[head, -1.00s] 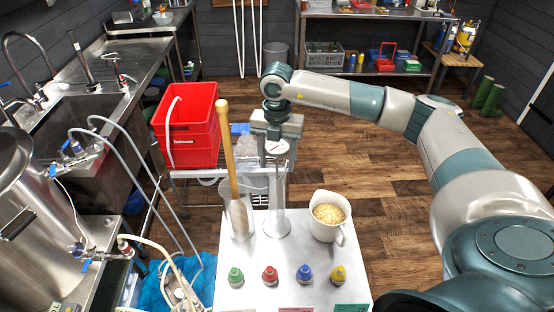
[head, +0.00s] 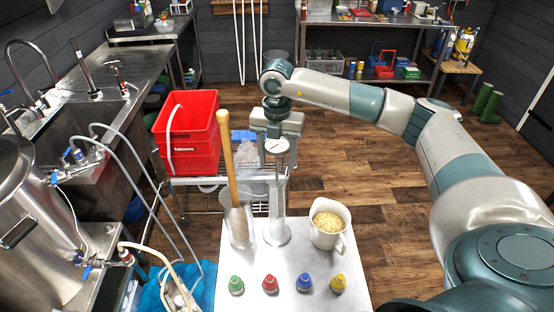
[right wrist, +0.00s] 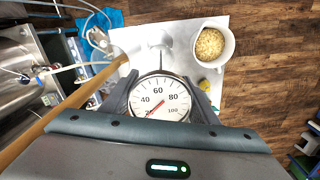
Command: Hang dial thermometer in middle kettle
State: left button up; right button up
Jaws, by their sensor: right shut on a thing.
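The dial thermometer (head: 278,146) has a round white face. My right gripper (head: 278,136) is shut on it above a tall clear cylinder (head: 277,228) on the white-topped table. The right wrist view shows the dial (right wrist: 158,98) between the two fingers, its red pointer toward the low end. I cannot tell how much of the stem is inside the cylinder. A steel kettle (head: 40,255) stands at the left edge, partly cut off; I cannot tell whether it is the middle one. My left gripper is out of view.
A jar with a wooden-handled tool (head: 228,165) stands left of the cylinder; a grain-filled jug (head: 328,240) stands right. Several small coloured-cap bottles (head: 270,285) line the front. A red crate (head: 187,135) is behind; hoses (head: 150,190) hang between kettle and table.

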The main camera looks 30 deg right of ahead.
aim_at(277, 144)
jog(key=shift+r, duration=0.1)
jog(key=shift+r+p, duration=1.65)
jog(key=shift+r, duration=1.45)
notch_tip(277, 144, up, 2)
jog(key=shift+r+p, duration=0.2)
jog(key=shift+p, duration=0.15)
notch_tip(277, 144, up, 12)
jog(key=shift+f, duration=0.15)
